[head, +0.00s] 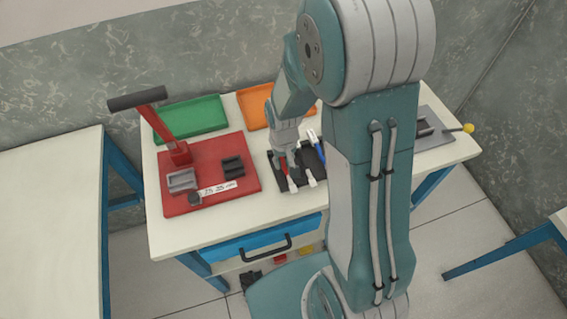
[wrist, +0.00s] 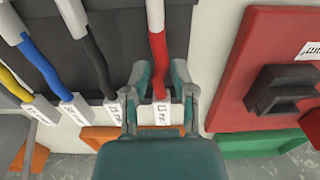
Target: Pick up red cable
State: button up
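The red cable (wrist: 158,58) runs down the middle of the wrist view, with a white upper sleeve and a white label (wrist: 162,114) at its near end. My gripper (wrist: 161,78) is open, one finger on each side of the red cable, with small gaps visible beside it. In the head view, my gripper (head: 291,166) is low over the dark holder (head: 301,184), and the red cable (head: 284,165) is partly hidden by it.
Black (wrist: 97,62), blue (wrist: 45,68) and yellow (wrist: 13,82) cables lie left of the gripper in the wrist view. A red base plate (head: 220,197) with a lever press stands left. Green (head: 192,118) and orange (head: 262,110) trays are behind.

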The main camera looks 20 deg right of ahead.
aim_at(283, 162)
grip_shut()
jog(key=shift+r, duration=0.45)
notch_tip(283, 162, up, 2)
jog(key=shift+r, duration=0.15)
jog(key=s+r, duration=0.1)
jog(key=r, duration=0.1)
jog(key=s+r, duration=0.1)
jog(key=s, duration=0.1)
jog(key=s+r, duration=0.1)
jog(key=r, duration=0.1)
jog(key=shift+s+d+r, duration=0.25)
jog(key=shift+s+r, duration=0.1)
jog(key=shift+s, duration=0.05)
jog(key=s+d+r, duration=0.1)
jog(key=s+r, duration=0.3)
jog(key=s, duration=0.5)
jog(key=shift+s, duration=0.1)
jog(key=shift+r, duration=0.1)
dwell(0.4)
